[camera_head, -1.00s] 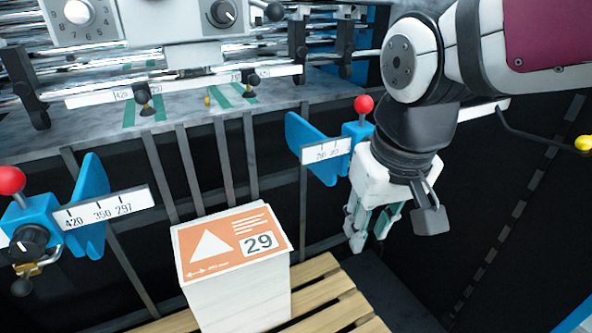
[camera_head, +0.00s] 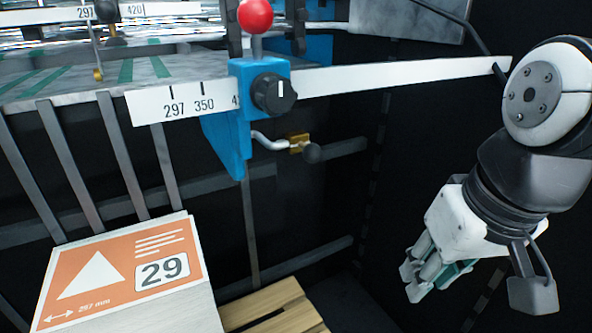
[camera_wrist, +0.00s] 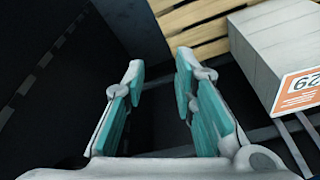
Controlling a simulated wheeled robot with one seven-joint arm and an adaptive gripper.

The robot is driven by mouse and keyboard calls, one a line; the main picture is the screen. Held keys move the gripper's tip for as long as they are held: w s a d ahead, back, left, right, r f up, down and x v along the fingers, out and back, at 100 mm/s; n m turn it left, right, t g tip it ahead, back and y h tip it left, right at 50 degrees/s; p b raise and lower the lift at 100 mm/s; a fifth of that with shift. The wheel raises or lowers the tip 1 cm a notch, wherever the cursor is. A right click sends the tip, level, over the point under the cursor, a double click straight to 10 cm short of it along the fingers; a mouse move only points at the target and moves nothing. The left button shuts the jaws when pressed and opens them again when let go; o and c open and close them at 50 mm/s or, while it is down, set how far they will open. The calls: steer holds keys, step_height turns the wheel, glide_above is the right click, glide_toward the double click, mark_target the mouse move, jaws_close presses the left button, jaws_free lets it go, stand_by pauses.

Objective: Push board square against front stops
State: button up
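A tall pale stack of boards (camera_head: 202,316) stands at the lower left of the head view, with an orange and white top face (camera_head: 110,245) marked 29, a triangle and an arrow. Upright grey bars (camera_head: 125,160) stand just behind it; I cannot tell whether the stack touches them. My gripper (camera_head: 425,275) hangs at the right, well apart from the stack, pointing down. In the wrist view its two teal-padded fingers (camera_wrist: 160,72) are apart with nothing between them. The stack's side also shows at the upper right of the wrist view (camera_wrist: 265,50).
A wooden pallet (camera_head: 278,308) lies under the stack. A blue side guide (camera_head: 232,135) with a red ball knob (camera_head: 256,15) and a dark dial sits on a white scale bar (camera_head: 400,76) above right of the stack. Dark open space lies between stack and gripper.

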steer(key=w+a+f+n+g+y+b, duration=0.1)
steer(key=w+a+f+g+b, duration=0.15)
steer(key=w+f+b, duration=0.35)
steer(key=n+g+y, duration=0.4)
steer(key=g+y, duration=0.5)
steer(key=y, duration=0.5)
glide_toward(178, 289)
steer(key=v, duration=0.4)
steer(key=shift+a+p, duration=0.15)
steer(key=shift+p, duration=0.3)
steer(key=b+x, duration=0.3)
steer(key=x, duration=1)
steer(key=shift+s+a+f+b, duration=0.1)
steer(key=shift+s+a+b, duration=0.1)
steer(key=shift+a+b, duration=0.1)
jaws_close()
